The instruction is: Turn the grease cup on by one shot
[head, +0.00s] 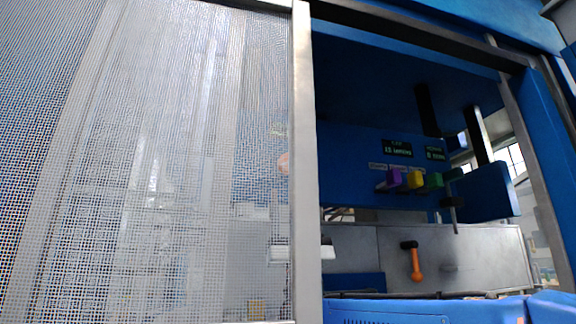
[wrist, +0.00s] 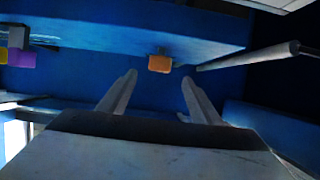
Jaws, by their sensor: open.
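In the wrist view a small orange, block-like piece (wrist: 159,63) sits on a short mount against a blue wall. It may be the grease cup, but I cannot tell for sure. My gripper (wrist: 159,80) is open and empty, with one finger on each side below the orange piece. The piece appears ahead of the fingertips, in line with the gap, and I see no contact. In the head view a blurred pinkish-orange spot (head: 284,163) shows behind the mesh; I cannot tell whether it is the same piece. My gripper is not clear there.
A mesh guard (head: 170,160) with a metal post (head: 302,150) covers the left of the head view. Purple (head: 394,180), yellow (head: 415,180) and green (head: 434,181) blocks line a blue panel. An orange-handled tool (head: 415,264) is below. A grey rod (wrist: 250,57) is right of my gripper.

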